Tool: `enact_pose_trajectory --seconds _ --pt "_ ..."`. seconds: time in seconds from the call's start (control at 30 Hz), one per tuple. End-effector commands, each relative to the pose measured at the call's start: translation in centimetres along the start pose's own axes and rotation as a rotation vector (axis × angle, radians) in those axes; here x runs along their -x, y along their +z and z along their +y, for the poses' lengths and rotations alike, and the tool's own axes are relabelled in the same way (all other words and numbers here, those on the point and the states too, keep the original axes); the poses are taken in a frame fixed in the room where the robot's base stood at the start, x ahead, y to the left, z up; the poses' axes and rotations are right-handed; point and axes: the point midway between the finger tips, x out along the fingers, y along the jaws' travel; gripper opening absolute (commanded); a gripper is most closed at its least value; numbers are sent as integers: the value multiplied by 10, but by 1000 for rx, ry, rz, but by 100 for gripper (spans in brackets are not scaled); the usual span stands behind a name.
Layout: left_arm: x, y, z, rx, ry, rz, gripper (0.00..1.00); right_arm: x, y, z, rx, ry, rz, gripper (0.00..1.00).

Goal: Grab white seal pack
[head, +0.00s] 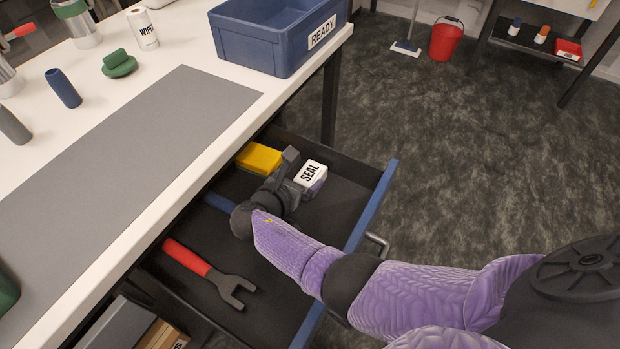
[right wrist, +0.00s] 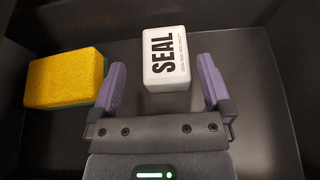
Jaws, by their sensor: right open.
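The white seal pack (head: 312,174) is a small white block with "SEAL" in black on top. In the right wrist view the pack (right wrist: 165,58) sits just ahead of and between the two purple fingers. My right gripper (head: 300,182) is open and reaches down into the drawer; in the wrist view the gripper (right wrist: 164,85) has nothing held between its fingers. In the head view part of the pack's near side is covered by a finger. My left gripper is not in view.
A yellow sponge (head: 259,158) lies left of the pack in the same compartment. The white bench (head: 150,200) edge overhangs the drawer. A blue READY bin (head: 262,45) stands on the bench.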

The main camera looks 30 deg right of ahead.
Motion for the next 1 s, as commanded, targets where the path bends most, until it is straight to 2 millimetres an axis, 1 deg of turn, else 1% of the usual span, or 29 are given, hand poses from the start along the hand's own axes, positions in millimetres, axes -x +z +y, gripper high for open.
enact_pose_trajectory --seconds 0.03,0.07,0.23,0.3,0.47,0.5,0.57,0.6,0.67,0.7,0.77,0.8,0.87,0.9,1.0 --pt "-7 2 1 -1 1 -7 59 -8 -5 -1 0 -1 1 100" --pt "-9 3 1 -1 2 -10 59 -13 -5 -2 0 -1 2 100" --pt "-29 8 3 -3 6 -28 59 -47 -9 -5 2 -2 0 100" --pt "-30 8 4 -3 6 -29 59 -53 -6 -5 0 -2 1 100" --pt "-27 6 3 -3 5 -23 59 -51 -2 -5 -2 0 1 100" --pt "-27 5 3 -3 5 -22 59 -51 -2 -5 -2 0 1 92" --pt "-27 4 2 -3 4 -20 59 -51 -2 -5 -2 0 1 79" --pt "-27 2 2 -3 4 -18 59 -51 -2 -5 -2 0 1 70" --pt "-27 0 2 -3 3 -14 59 -51 -2 -5 -1 0 1 58" --pt "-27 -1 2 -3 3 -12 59 -51 -2 -5 -1 0 1 49" --pt "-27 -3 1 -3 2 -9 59 -51 -2 -5 -1 0 1 36" --pt "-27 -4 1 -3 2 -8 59 -51 -2 -5 -1 0 1 28" --pt "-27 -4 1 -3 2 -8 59 -51 -2 -5 -1 0 1 15" --pt "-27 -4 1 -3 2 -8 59 -51 -2 -5 -1 0 0 11" --pt "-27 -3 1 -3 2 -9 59 -51 -2 -5 -1 0 1 11"
